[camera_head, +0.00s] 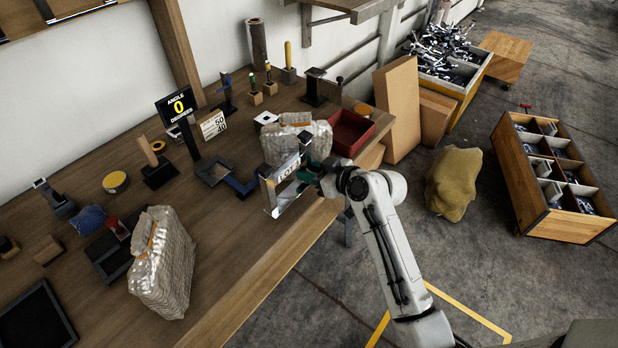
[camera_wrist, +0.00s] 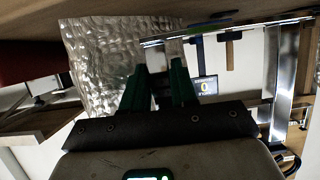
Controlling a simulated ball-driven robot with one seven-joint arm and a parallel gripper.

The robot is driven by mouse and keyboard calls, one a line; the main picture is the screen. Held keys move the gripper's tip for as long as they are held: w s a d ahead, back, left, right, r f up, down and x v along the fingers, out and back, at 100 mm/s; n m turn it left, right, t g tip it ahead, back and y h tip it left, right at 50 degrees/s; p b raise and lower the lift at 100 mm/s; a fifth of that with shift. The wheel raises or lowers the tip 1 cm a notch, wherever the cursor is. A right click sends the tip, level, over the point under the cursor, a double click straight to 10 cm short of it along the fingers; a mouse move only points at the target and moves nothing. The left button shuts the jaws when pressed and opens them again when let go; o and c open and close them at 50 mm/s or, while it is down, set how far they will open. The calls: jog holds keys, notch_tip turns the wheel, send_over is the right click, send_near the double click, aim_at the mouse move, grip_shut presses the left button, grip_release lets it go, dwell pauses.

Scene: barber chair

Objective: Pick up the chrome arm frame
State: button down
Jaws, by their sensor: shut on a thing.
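The chrome arm frame (camera_head: 283,188) is a shiny rectangular loop standing at the front edge of the wooden workbench (camera_head: 215,262). In the wrist view its bright bars (camera_wrist: 285,85) run along the top and down the right side. My gripper (camera_head: 308,172) is at the frame's right side in the head view, with my white arm reaching in from the lower right. In the wrist view the green fingers of my gripper (camera_wrist: 160,88) are close together, shut on part of the frame near its top bar. The exact contact is partly hidden by the fingers.
A bubble-wrapped bundle (camera_head: 302,138) lies just behind the frame, and a red bin (camera_head: 351,131) stands to its right. A blue clamp (camera_head: 240,186) is close on the left. Another wrapped bundle (camera_head: 163,262) sits at the front left. Bare bench lies between.

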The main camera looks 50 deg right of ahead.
jog(key=s+a+r+b, duration=0.1)
jog(key=s+a+r, duration=0.1)
jog(key=s+r, duration=0.8)
jog(key=s, duration=0.3)
jog(key=shift+s+a, duration=0.3)
jog(key=shift+s, duration=0.05)
